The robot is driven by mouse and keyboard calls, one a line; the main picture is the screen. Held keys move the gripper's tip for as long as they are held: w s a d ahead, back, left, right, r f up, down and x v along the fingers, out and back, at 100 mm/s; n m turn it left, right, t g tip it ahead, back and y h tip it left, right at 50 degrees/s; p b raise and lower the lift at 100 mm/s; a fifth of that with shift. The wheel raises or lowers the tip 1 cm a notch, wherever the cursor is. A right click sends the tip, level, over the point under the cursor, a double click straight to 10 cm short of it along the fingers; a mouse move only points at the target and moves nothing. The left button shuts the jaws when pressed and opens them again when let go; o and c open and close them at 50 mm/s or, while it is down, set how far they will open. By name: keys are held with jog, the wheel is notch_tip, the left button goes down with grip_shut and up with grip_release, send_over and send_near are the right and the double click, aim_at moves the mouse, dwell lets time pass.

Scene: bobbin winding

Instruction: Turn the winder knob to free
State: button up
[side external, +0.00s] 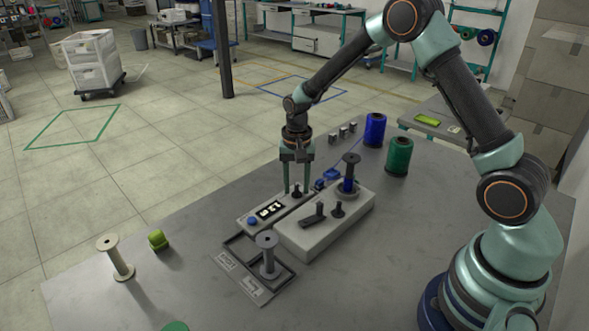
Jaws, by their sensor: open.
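My gripper (298,190) points straight down with its two fingers apart, over the far end of a narrow control panel (277,212). A small black knob (297,190) on that panel shows between the fingertips; whether they touch it is too small to tell. The panel also has a lit display (270,210) and a blue button (252,221). The grey winder box (322,232) stands beside the panel. On it are a black lever (313,217), a second small black knob-like part (338,209) and an upright bobbin with blue thread (349,184). The knob's setting cannot be read.
A grey bobbin (267,256) stands in a dark-framed tray (248,281) in front. A cream bobbin (115,258) and a lime block (158,240) are at left. Blue (375,130) and green (399,157) thread spools stand behind the winder. The table's right front is bare.

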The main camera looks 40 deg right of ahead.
grip_shut()
jog(key=shift+n, duration=0.4)
jog(key=n, duration=0.3)
jog(key=shift+n, duration=0.3)
jog(key=n, duration=0.4)
jog(key=shift+n, duration=0.3)
grip_release()
